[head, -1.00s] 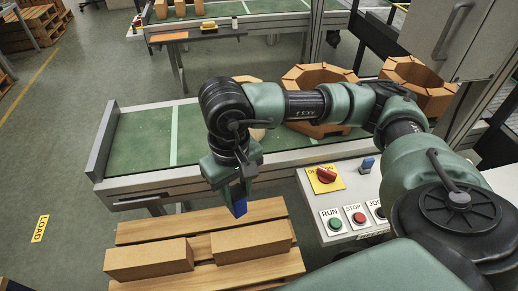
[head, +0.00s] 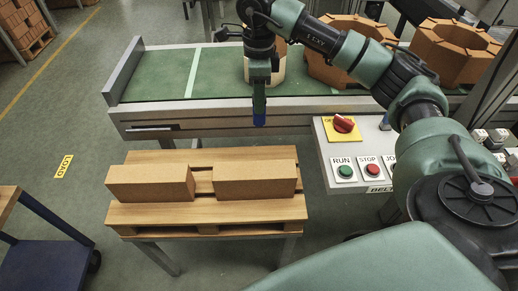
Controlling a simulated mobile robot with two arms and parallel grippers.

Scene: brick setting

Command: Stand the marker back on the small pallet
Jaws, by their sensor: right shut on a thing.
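My right gripper (head: 259,88) points down in front of the conveyor's near rail in the head view. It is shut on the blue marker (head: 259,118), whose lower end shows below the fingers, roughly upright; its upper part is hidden. The small pallet (head: 205,215) is a slatted wooden one on legs, nearer than the conveyor. Two tan bricks lie on it, one on the left (head: 149,183) and one on the right (head: 255,181). In the picture, the marker is above the right brick, apart from the pallet. My left gripper is not in view.
The green conveyor (head: 155,85) carries large orange ring blocks (head: 340,62) and a pale round thing behind my gripper. A control panel with RUN (head: 344,171) and STOP buttons stands right of the pallet. A blue cart (head: 38,250) is at lower left. Floor between is clear.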

